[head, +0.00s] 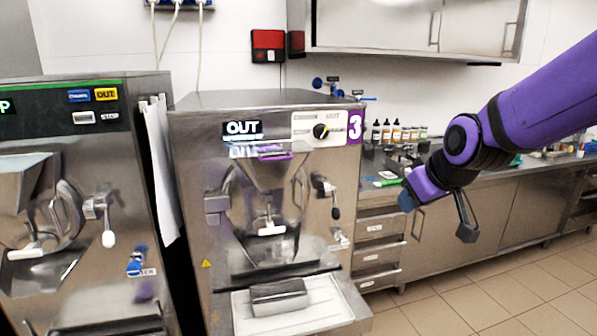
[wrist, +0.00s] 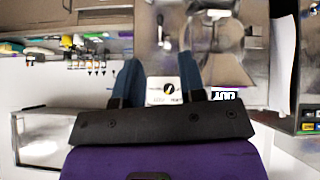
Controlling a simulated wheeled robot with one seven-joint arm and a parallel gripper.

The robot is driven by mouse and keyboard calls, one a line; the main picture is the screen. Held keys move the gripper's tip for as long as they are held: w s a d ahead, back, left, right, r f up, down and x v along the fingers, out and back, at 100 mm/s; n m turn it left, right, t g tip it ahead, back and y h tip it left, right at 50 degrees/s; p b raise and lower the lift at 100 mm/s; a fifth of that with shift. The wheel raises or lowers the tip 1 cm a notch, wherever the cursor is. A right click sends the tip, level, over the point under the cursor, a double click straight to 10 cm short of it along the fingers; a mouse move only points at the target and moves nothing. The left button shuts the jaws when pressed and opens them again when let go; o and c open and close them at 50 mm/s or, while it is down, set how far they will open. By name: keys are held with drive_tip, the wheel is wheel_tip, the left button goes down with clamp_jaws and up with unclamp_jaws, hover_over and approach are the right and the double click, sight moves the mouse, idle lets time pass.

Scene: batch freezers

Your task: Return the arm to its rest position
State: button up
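My purple arm (head: 545,100) reaches in from the right in the head view. My gripper (head: 437,217) hangs in the air to the right of the batch freezer marked 3 (head: 270,150), in front of the counter. Its two fingers are spread apart with nothing between them. In the wrist view my gripper (wrist: 160,72) also shows two blue fingers apart, with the freezer's dial panel (wrist: 168,90) visible beyond the gap. That view is upside down.
A second freezer (head: 85,200) stands at the left. A white tray (head: 325,290) holding a metal pan (head: 279,297) juts from freezer 3. A counter with drawers (head: 380,252) runs behind my gripper, with small bottles (head: 386,131) on it. The tiled floor (head: 480,305) at right is clear.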

drive_tip(key=s+d+r+m, duration=0.1)
drive_tip(key=s+d, duration=0.1)
drive_tip(key=s, duration=0.5)
drive_tip(key=s+d+r+m+g+h, duration=0.1)
drive_tip(key=s+d+r+m, duration=0.1)
drive_tip(key=s, duration=0.6)
drive_tip(key=s+d+r+m+g, duration=0.1)
drive_tip(key=s+d+r, duration=0.1)
drive_tip(key=s+d, duration=0.2)
drive_tip(key=s, duration=0.3)
drive_tip(key=shift+s+m+h, duration=0.2)
drive_tip(key=shift+m+h, duration=0.2)
